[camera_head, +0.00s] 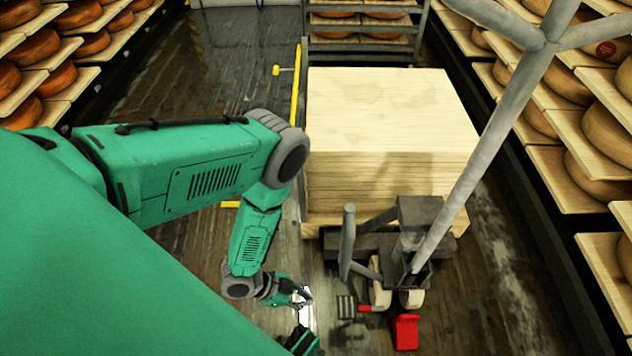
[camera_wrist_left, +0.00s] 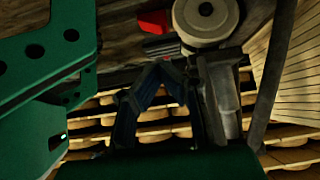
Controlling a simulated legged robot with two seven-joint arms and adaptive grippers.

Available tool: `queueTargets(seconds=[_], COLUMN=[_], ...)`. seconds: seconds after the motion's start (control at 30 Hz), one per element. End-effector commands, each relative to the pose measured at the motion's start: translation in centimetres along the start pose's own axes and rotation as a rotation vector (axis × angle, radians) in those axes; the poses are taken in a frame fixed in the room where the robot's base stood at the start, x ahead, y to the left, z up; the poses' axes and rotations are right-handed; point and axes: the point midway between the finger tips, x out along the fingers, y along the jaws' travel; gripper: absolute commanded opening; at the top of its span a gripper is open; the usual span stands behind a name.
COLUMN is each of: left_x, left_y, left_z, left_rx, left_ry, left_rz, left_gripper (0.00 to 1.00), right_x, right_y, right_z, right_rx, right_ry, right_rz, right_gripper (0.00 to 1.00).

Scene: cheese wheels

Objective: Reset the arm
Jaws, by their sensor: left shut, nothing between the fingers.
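My left arm (camera_head: 180,170) comes in from the left, green with grey joints, and bends downward at its elbow. My left gripper (camera_head: 304,297) is at the lower middle of the head view, low over the floor and left of the pallet truck. In the left wrist view the dark fingers of my left gripper (camera_wrist_left: 163,68) meet at their tips, shut with nothing between them. My right gripper is not in view.
A stack of pale boards (camera_head: 390,120) stands ahead, with a grey pallet truck (camera_head: 410,240) before it. A red part (camera_head: 405,332) is near its wheels. Cheese shelves (camera_head: 595,140) line both sides. A yellow bar (camera_head: 296,85) stands beside the stack. Dark floor (camera_head: 235,60) is clear at far left.

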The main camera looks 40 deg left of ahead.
Motion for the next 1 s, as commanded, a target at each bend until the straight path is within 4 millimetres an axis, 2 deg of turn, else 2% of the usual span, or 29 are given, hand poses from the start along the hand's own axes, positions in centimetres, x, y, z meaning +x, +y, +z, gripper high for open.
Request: queueTargets(seconds=[0.57, 0.67, 0.77, 0.83, 0.9, 1.0], left_x=[-0.1, -0.9, -3.5, -6.7, -10.8, -17.0], left_y=[0.0, -0.5, -1.6, -2.3, -2.4, -1.6], left_z=[-0.1, -0.9, -3.1, -5.2, -7.4, -10.0], left_rx=[0.000, -0.029, -0.128, -0.240, -0.373, -0.557], left_ry=[-0.001, -0.024, -0.107, -0.197, -0.300, -0.443], left_rz=[-0.002, -0.017, -0.064, -0.114, -0.172, -0.250], left_gripper=[0.00, 0.00, 0.00, 0.00, 0.00, 0.00], right_x=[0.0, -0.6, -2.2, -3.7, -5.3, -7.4], right_y=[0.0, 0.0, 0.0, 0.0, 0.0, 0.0], right_z=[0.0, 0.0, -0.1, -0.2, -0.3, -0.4], right_rx=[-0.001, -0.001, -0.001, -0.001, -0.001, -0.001], right_ry=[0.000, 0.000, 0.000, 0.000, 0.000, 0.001], right_rz=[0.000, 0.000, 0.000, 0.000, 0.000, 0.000], right_gripper=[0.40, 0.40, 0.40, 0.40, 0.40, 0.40])
